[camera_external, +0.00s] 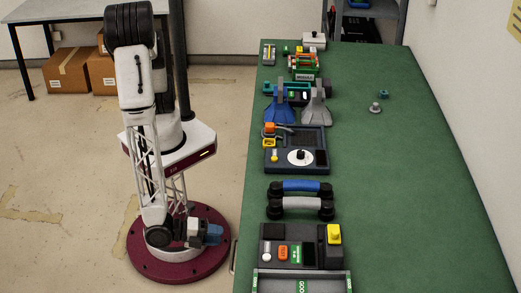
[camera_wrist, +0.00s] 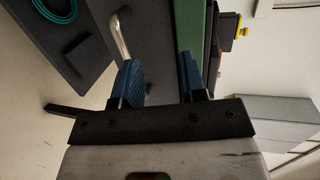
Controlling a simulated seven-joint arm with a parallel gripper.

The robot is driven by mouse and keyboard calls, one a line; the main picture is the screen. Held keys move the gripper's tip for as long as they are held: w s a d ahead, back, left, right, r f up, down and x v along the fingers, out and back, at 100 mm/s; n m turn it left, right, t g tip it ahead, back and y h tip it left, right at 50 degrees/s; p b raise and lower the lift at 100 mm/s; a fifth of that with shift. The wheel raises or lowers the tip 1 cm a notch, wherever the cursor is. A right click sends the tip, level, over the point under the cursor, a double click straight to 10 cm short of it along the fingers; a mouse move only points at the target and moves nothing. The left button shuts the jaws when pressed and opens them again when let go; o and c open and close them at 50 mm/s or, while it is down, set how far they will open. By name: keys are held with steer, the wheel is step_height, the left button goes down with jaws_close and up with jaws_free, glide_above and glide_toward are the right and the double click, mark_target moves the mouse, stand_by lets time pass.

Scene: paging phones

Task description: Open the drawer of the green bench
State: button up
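The green bench (camera_external: 400,170) runs along the right in the external view. Its side edge shows as a green strip (camera_wrist: 188,28) in the wrist view. A silver bar handle (camera_wrist: 119,38) stands on a dark grey front (camera_wrist: 155,25), which appears to be the drawer front; its handle shows faintly in the external view (camera_external: 234,256). My gripper (camera_external: 213,235) is low beside the bench's left side. In the wrist view my gripper (camera_wrist: 158,80) has two blue fingers spread apart with nothing between them. The handle lies ahead of the left finger, which may hide its lower end.
On the benchtop stand a grey box with buttons (camera_external: 300,250), blue and grey handled pieces (camera_external: 300,187), a dark panel with a white dial (camera_external: 300,157) and several other devices. A teal cable coil (camera_wrist: 55,8) lies on a dark surface. Floor left of my base is clear.

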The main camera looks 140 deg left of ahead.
mark_target(232, 254)
steer(key=d+f, duration=0.1)
steer(key=d+f+t, duration=0.1)
steer(key=f, duration=0.1)
steer(key=d+f+m+t+h, duration=0.1)
steer(key=shift+w+d+f, duration=0.15)
steer(key=shift+d+f, duration=0.1)
steer(key=shift+f, duration=0.15)
steer(key=shift+w+a, duration=0.1)
steer(key=shift+x, duration=3.8)
jaws_close()
